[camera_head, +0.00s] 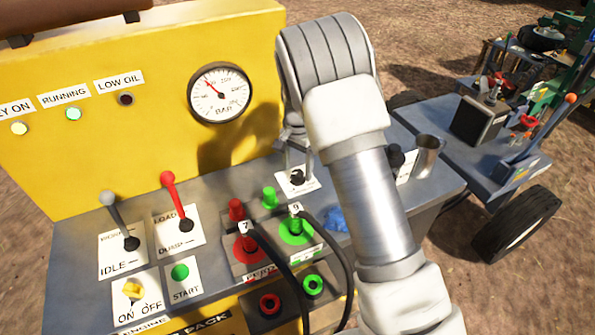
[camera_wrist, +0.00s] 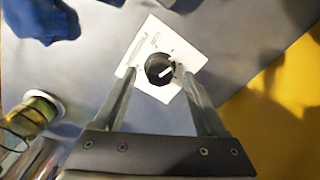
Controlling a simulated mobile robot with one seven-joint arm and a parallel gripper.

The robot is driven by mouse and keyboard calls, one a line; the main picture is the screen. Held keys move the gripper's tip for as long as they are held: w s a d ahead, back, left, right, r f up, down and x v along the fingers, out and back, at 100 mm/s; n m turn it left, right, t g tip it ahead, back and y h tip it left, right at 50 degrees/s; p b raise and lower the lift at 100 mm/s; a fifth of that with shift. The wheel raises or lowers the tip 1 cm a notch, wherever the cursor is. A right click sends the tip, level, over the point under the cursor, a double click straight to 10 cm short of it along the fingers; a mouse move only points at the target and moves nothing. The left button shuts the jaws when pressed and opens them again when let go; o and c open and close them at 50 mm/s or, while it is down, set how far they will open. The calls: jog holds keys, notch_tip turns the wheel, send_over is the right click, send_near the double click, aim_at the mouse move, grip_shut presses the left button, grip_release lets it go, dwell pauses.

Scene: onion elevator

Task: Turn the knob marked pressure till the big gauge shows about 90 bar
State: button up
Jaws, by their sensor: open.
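A small black knob (camera_head: 297,178) with a white pointer line sits on a white plate on the grey panel top. The wrist view shows this knob (camera_wrist: 160,69) between my fingers; the plate's lettering is too blurred to read. My gripper (camera_wrist: 156,74) is open, one finger on each side of the knob; whether they touch it I cannot tell. In the head view my gripper (camera_head: 296,158) comes down from above over the plate. The big round gauge (camera_head: 220,92), marked BAR, is on the yellow upright panel. Its red needle points up and left; the exact reading is too small to tell.
Red and green hose couplings (camera_head: 296,228) with black hoses stand in front of the knob. A blue rag (camera_head: 337,219) lies near them. A metal cup (camera_head: 427,156) stands to the right. A grey lever (camera_head: 118,220) and a red lever (camera_head: 176,200) stand at the left.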

jog(key=shift+f, duration=0.75)
